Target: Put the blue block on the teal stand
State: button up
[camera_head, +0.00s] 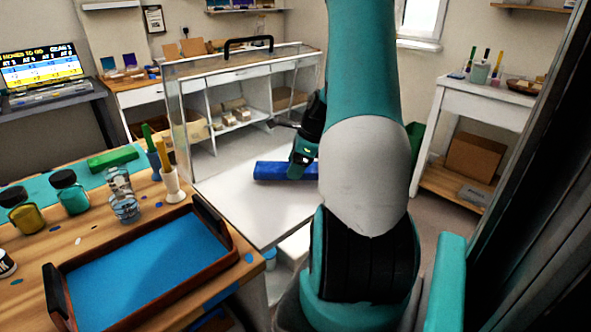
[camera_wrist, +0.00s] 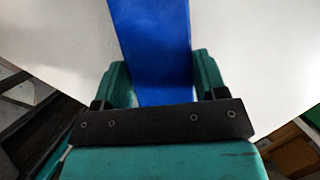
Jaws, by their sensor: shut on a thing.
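The blue block (camera_head: 272,170) is long and lies level at the white table in the head view, partly hidden behind my arm. In the wrist view the blue block (camera_wrist: 155,45) runs from the top edge down between my fingers. My gripper (camera_head: 303,160) is shut on it, with a teal finger on each side of the block in the wrist view (camera_wrist: 164,82). I cannot tell whether the block touches the white surface or is just above it. I cannot make out a teal stand in either view.
The white tabletop (camera_head: 240,205) is clear around the block, with a glass-fronted case (camera_head: 240,75) behind. At left, a wooden table (camera_head: 150,190) carries a blue-filled tray (camera_head: 232,250), several bottles and a green block (camera_head: 112,158) on a teal mat. A white side table (camera_head: 487,101) stands right.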

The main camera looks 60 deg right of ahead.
jog(key=shift+f, duration=0.6)
jog(key=shift+f, duration=0.1)
jog(key=o, duration=1.2)
jog(key=p+v, duration=0.1)
jog(key=v, duration=1.1)
jog(key=shift+s, duration=0.1)
